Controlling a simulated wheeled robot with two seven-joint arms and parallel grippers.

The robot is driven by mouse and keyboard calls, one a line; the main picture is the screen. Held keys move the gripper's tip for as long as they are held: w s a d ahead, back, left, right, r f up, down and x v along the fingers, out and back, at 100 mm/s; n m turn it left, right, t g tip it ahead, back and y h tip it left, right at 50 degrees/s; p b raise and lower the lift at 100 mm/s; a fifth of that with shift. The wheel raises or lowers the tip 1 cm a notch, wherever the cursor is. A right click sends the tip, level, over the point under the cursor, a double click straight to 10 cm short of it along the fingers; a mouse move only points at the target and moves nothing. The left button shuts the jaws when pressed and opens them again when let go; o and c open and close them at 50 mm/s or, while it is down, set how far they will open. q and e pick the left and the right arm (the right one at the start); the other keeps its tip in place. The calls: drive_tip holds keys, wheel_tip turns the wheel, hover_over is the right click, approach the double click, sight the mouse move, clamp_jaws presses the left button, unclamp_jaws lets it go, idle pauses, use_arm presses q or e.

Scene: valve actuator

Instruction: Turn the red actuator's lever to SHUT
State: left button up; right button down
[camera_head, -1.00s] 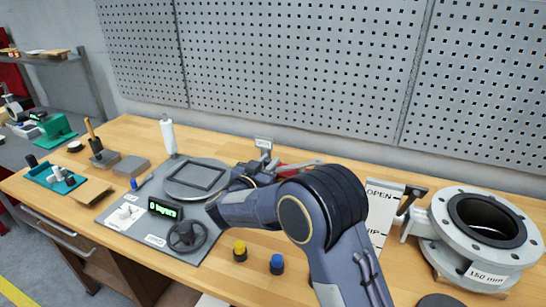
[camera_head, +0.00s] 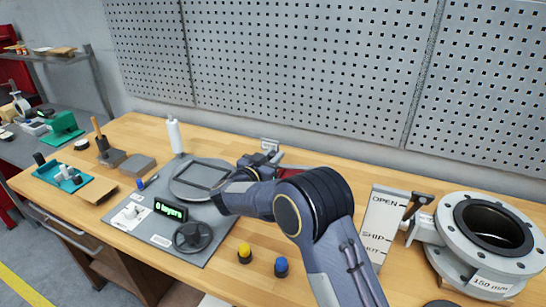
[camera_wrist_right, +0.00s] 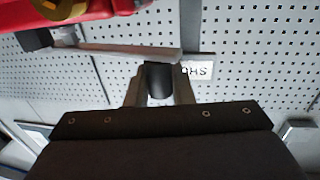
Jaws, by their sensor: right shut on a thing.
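The red actuator (camera_head: 290,172) is at the back of the bench in the head view, mostly hidden behind my right arm. Its red body (camera_wrist_right: 95,10) fills the upper left of the right wrist view. The grey lever (camera_wrist_right: 115,49) runs from the body to the right, ending above my right gripper (camera_wrist_right: 160,80). The gripper is shut on the lever's dark cylindrical handle (camera_wrist_right: 158,80). A white label (camera_wrist_right: 197,70), partly hidden, reads "SHU" upside down beside the lever's end. In the head view the right gripper (camera_head: 263,160) is just in front of a small plate (camera_head: 269,144). My left gripper is out of view.
A grey panel with a handwheel (camera_head: 193,237) and green display lies left of my arm. A large flanged valve (camera_head: 485,240) stands at right. A pegboard (camera_head: 300,70) rises behind.

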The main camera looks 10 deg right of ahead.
drive_tip(key=shift+r, duration=0.1)
drive_tip(key=c, duration=1.3)
unclamp_jaws()
drive_tip(key=shift+a, duration=0.1)
drive_tip(key=b+v, duration=0.2)
drive_tip(key=v, duration=0.4)
drive_tip(key=shift+s+a, duration=0.25)
drive_tip(key=shift+a, duration=0.05)
drive_tip(key=shift+s+a, duration=0.3)
drive_tip(key=shift+s, duration=0.05)
drive_tip(key=shift+c, duration=0.4)
